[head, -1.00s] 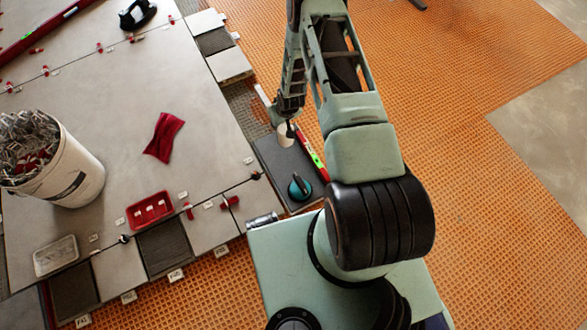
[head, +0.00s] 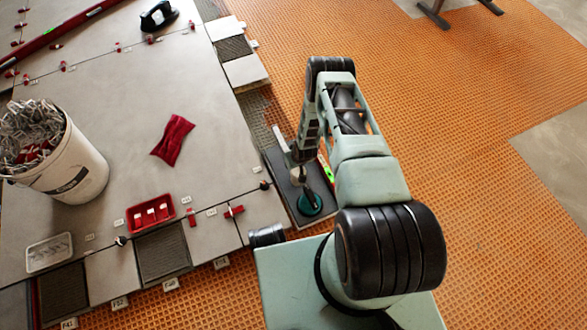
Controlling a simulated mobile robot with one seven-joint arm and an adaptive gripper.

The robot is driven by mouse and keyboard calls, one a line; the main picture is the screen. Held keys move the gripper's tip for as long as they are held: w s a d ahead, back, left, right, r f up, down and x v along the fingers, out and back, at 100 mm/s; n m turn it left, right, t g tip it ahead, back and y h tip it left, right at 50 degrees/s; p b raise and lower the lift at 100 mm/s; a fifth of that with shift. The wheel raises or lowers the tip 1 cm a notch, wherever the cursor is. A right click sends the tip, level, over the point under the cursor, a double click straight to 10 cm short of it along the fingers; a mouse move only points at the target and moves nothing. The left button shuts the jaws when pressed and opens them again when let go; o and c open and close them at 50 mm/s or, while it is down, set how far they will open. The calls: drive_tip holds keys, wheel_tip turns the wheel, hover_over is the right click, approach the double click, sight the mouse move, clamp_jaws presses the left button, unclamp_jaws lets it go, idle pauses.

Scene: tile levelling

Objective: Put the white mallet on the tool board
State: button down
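The white mallet (head: 298,173) shows in the head view as a pale head with a light handle slanting up and left. It is at or just over the tool board, a dark grey slab (head: 286,192) on the floor beside the tiles. I cannot tell whether it touches the board. My gripper (head: 301,177) points down right at the mallet. My arm hides most of the gripper's fingers, so their grip on the mallet is not clear.
A turquoise-and-black suction cup (head: 310,204) and a green-and-red level (head: 326,168) lie on or at the board. A white bucket of clips (head: 75,165), a red tray (head: 151,213) and a red cloth (head: 173,140) are on the tiles at left. Orange matting lies open at right.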

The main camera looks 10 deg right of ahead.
drive_tip(key=shift+f+b, duration=0.35)
drive_tip(key=shift+f, duration=0.95)
drive_tip(key=shift+f, duration=0.15)
drive_tip(key=c, duration=1.8)
unclamp_jaws()
drive_tip(key=shift+r, duration=0.25)
drive_tip(key=p+v, duration=0.5)
drive_tip(key=v, duration=0.6)
drive_tip(key=shift+s+r, duration=0.1)
drive_tip(key=shift+r, duration=0.3)
